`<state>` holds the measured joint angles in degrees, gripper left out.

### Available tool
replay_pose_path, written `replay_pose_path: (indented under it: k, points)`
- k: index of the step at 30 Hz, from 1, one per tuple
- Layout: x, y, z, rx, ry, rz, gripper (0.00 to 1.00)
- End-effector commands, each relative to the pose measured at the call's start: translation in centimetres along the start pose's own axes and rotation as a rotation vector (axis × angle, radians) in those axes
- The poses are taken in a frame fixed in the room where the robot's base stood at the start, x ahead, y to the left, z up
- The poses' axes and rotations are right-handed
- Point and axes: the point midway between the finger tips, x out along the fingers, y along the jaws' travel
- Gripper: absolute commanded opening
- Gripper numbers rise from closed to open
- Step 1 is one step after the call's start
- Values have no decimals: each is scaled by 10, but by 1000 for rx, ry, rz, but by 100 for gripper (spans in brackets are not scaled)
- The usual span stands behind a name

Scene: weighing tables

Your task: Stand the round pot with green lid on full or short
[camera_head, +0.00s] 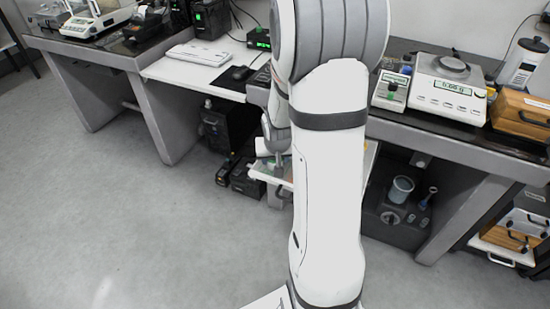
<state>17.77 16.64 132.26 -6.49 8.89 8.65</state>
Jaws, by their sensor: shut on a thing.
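My arm fills the middle of the head view. What looks like part of my gripper (275,158) shows at the left edge of the arm, low in front of the tables; the arm hides the rest. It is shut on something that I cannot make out. I cannot pick out a round pot with a green lid. No places marked full or short can be read. A white surface with dark marks (268,300) shows at the bottom edge, partly behind the arm.
A balance (447,88) reading about 0.66 g stands on the right table, with a small device (392,88), wooden boxes (522,112) and a bottle (522,65) beside it. A grey holder with a cup (401,190) is below. Left are a keyboard (198,53) and mouse (240,73). Left floor is clear.

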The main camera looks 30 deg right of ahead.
Motion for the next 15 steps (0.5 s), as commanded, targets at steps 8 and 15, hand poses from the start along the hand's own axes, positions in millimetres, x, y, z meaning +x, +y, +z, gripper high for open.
replay_pose_path:
  k: [8,15]
  points:
    - [1,0,0,-1,0,0,69]
    - [0,-1,0,-2,0,-1,70]
